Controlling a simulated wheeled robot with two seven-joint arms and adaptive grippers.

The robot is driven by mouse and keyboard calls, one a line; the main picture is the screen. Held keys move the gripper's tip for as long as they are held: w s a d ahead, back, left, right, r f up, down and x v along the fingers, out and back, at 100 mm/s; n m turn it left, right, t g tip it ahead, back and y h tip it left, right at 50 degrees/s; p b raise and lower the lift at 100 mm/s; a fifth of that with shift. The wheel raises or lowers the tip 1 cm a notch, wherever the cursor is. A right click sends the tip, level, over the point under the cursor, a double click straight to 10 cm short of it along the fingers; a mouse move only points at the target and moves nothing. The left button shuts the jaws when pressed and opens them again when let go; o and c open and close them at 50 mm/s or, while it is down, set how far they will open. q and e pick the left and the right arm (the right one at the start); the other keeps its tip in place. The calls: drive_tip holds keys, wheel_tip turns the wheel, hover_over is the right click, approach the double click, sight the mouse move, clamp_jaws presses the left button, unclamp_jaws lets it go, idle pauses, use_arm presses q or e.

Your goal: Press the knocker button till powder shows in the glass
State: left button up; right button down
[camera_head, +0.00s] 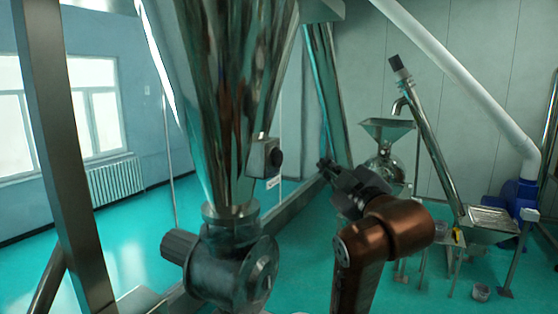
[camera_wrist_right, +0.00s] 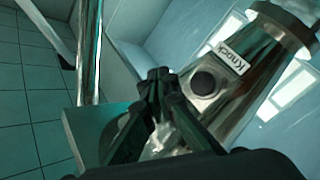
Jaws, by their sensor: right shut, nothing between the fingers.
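The knocker button (camera_head: 276,157) is a dark round knob on a grey box (camera_head: 259,158) fixed to the side of the large steel hopper (camera_head: 215,80). In the right wrist view the black button (camera_wrist_right: 203,82) sits beside a white label (camera_wrist_right: 229,60) reading "Knock". My right gripper (camera_head: 323,164) is shut and empty, right of the button and apart from it. In the wrist view its closed fingertips (camera_wrist_right: 158,74) appear left of the button. I cannot make out a glass with powder for certain. My left gripper is not in view.
A round-faced valve housing (camera_head: 230,268) hangs under the hopper. A steel post (camera_head: 60,150) stands at the left. A slanted steel tube (camera_head: 328,95) runs behind my right gripper. A small funnel machine (camera_head: 388,130) and a blue blower (camera_head: 518,195) stand at the back right.

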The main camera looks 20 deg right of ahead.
sight(282, 158)
drive_tip(key=w+a+p, duration=0.1)
drive_tip(key=w+a, duration=0.4)
drive_tip(key=w, duration=0.1)
drive_tip(key=shift+w+a, duration=0.25)
drive_tip(key=shift+a, duration=0.1)
drive_tip(key=shift+a, duration=0.1)
idle(1.3)
drive_tip(key=shift+w+a, duration=0.2)
drive_tip(key=shift+w, duration=0.1)
drive_tip(key=shift+w+a+p, duration=0.4)
drive_tip(key=shift+w+a, duration=0.25)
idle(1.4)
drive_tip(key=shift+s+d, duration=0.1)
drive_tip(key=shift+d, duration=0.05)
drive_tip(key=shift+s+d, duration=0.7)
drive_tip(key=shift+s, duration=0.1)
drive_tip(key=shift+s, duration=0.1)
